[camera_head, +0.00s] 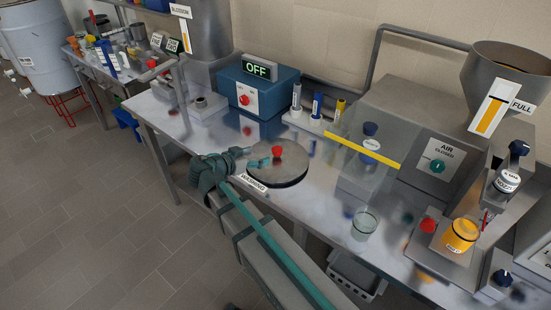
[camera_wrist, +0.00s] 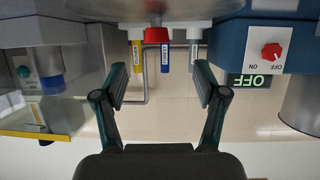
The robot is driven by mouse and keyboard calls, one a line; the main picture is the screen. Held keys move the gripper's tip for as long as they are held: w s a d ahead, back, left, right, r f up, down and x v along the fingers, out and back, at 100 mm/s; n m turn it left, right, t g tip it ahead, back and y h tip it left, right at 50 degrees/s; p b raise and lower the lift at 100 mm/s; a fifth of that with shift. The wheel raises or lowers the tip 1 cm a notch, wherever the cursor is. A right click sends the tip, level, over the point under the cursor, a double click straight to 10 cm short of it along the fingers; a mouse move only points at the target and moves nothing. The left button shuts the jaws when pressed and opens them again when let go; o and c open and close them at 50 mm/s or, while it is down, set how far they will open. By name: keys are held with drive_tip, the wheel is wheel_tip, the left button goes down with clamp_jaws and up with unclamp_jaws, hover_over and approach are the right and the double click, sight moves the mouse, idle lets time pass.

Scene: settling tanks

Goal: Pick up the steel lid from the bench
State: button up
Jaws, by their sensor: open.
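The steel lid (camera_head: 285,174) is a round grey disc with a red knob (camera_head: 277,151) on top. It lies flat on the metal bench (camera_head: 316,185), near the front edge. In the wrist view, which is upside down, the lid's rim (camera_wrist: 115,8) crosses the top and its red knob (camera_wrist: 156,36) shows near the middle. My gripper (camera_head: 258,160) is at the lid's left side, low over it and pointing toward the knob. In the wrist view my gripper (camera_wrist: 160,85) has its two fingers spread wide, with nothing between them. The knob appears beyond the fingertips, apart from them.
A blue box (camera_head: 257,92) with an OFF display stands behind the lid. Several marker-like bottles (camera_head: 317,106) stand in a white rack at the back. A clear panel with a yellow edge (camera_head: 362,150) and a glass beaker (camera_head: 364,223) are to the right.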

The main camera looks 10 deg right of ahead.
sight(277, 149)
drive_tip(key=x, duration=0.2)
drive_tip(key=p+x, duration=0.1)
drive_tip(key=x, duration=0.2)
drive_tip(key=shift+w+d+r+p, duration=0.1)
drive_tip(key=shift+w+d+p, duration=0.15)
drive_tip(key=shift+d+p, duration=0.15)
drive_tip(key=shift+w+d+p, duration=0.2)
drive_tip(key=shift+d+p, duration=0.2)
drive_tip(key=shift+d, duration=0.1)
drive_tip(key=p+x, duration=0.2)
drive_tip(key=x, duration=0.1)
drive_tip(key=shift+d, duration=0.2)
drive_tip(key=shift+w+d+f, duration=0.25)
drive_tip(key=shift+d+f, duration=0.05)
drive_tip(key=shift+f, duration=0.05)
clamp_jaws()
drive_tip(key=shift+r, duration=0.15)
